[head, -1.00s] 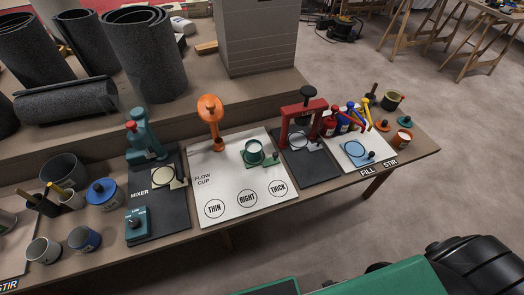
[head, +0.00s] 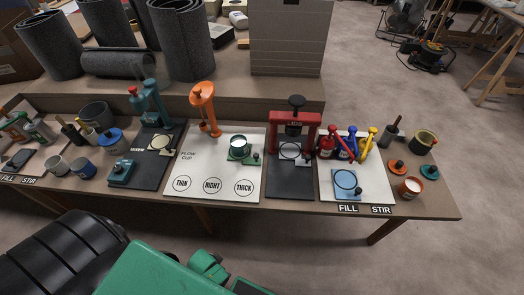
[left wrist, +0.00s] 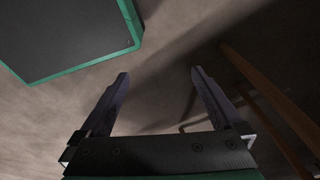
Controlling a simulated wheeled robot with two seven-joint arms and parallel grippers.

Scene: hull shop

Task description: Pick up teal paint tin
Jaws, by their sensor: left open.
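A small open teal tin (head: 239,145) with a pale inside stands on a green stand on the white flow cup mat (head: 216,187), in front of the orange-headed post. My left gripper (left wrist: 160,75) is open and empty in the left wrist view, with bare floor below it and no tin between its fingers. Its fingers do not show in the head view, so it is well apart from the tin. My right gripper is not in view.
A red press (head: 294,130) stands right of the flow cup mat and a teal mixer (head: 149,105) stands left of it. Red, blue and yellow dispensers, a teal lid (head: 430,171) and an orange-sided tin (head: 410,187) are at the right.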

